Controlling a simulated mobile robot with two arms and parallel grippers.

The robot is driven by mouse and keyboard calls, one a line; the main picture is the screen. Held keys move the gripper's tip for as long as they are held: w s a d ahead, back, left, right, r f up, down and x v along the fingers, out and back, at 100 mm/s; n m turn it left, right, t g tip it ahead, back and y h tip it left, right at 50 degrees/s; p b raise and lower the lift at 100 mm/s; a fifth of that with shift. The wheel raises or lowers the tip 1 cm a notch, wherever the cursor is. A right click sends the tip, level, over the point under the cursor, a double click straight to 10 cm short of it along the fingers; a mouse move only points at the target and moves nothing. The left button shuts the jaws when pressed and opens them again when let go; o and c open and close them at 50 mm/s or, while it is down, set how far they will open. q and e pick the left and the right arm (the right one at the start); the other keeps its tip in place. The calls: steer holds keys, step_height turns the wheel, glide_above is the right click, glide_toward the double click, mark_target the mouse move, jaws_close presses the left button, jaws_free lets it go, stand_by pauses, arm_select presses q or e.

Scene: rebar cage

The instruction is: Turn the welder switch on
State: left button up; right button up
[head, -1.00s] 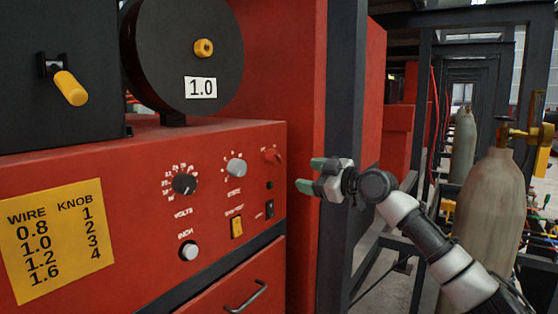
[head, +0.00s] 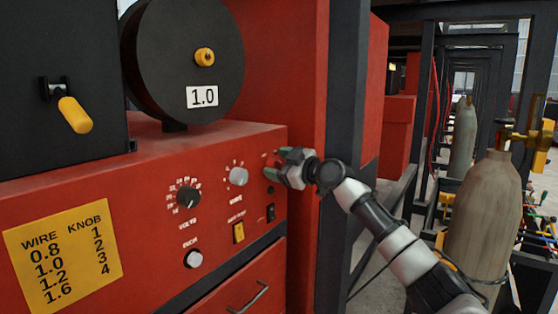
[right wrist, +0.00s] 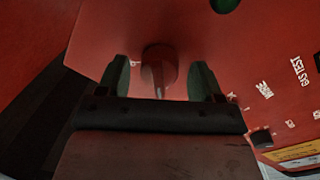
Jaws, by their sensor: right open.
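The red welder switch (right wrist: 158,68) is on the red welder panel (head: 140,200). In the right wrist view it stands out from the panel between the two green fingers of my right gripper (right wrist: 160,80). In the head view my right gripper (head: 272,164) is open at the panel's upper right and largely hides the switch. The fingers lie on either side of the switch with a gap visible on each side in the wrist view. Whether they touch the panel I cannot tell. My left gripper is not in view.
A grey knob (head: 238,176), black volts knob (head: 188,197), white inch button (head: 194,259), yellow rocker (head: 239,232) and small black switch (head: 271,212) are nearby. A dark post (head: 346,120) stands right of the welder. Gas cylinders (head: 484,220) stand farther right.

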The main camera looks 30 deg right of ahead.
steer(key=shift+s, duration=0.1)
steer(key=c, duration=0.9)
steer(key=m, duration=0.4)
steer(key=shift+r+p, duration=0.15)
steer(key=shift+p, duration=0.15)
steer(key=m+p, duration=0.1)
steer(key=m, duration=0.3)
steer(key=shift+d+g, duration=0.15)
steer(key=shift+g, duration=0.15)
steer(key=m+p, duration=0.1)
steer(key=m, duration=0.3)
steer(key=shift+r+m+p, duration=0.1)
steer(key=shift+m+p, duration=0.2)
steer(key=shift+p, duration=0.05)
steer(key=m+p, duration=0.1)
steer(key=m, duration=0.3)
steer(key=shift+d+y+p, duration=0.15)
steer(key=shift+y+p, duration=0.15)
steer(key=shift+m, duration=0.4)
